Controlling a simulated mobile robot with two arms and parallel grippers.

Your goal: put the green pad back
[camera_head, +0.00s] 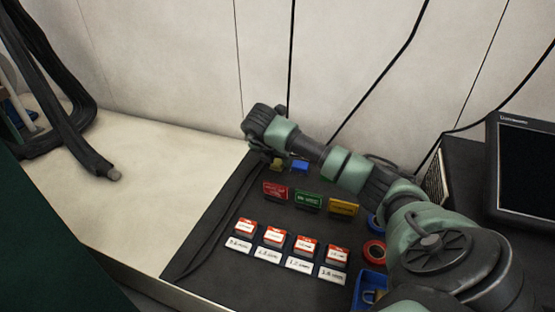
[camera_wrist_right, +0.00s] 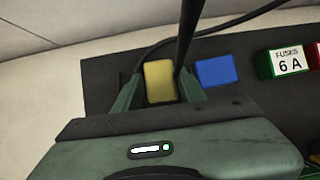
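I see no plain green pad in either view. A yellow pad (camera_head: 276,163) lies at the back left of the dark mat, with a blue pad (camera_head: 299,165) just right of it. In the right wrist view the yellow pad (camera_wrist_right: 160,80) shows between the fingers of my right gripper (camera_wrist_right: 160,72), and the blue pad (camera_wrist_right: 216,71) lies outside them. The fingers stand apart, one on each side of the yellow pad; I cannot tell how high they are above it. In the head view my right gripper (camera_head: 266,155) is partly hidden by its wrist. My left gripper is not in view.
Several red-and-white boxes (camera_head: 275,237) stand in front. A monitor (camera_head: 525,165) is at right.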

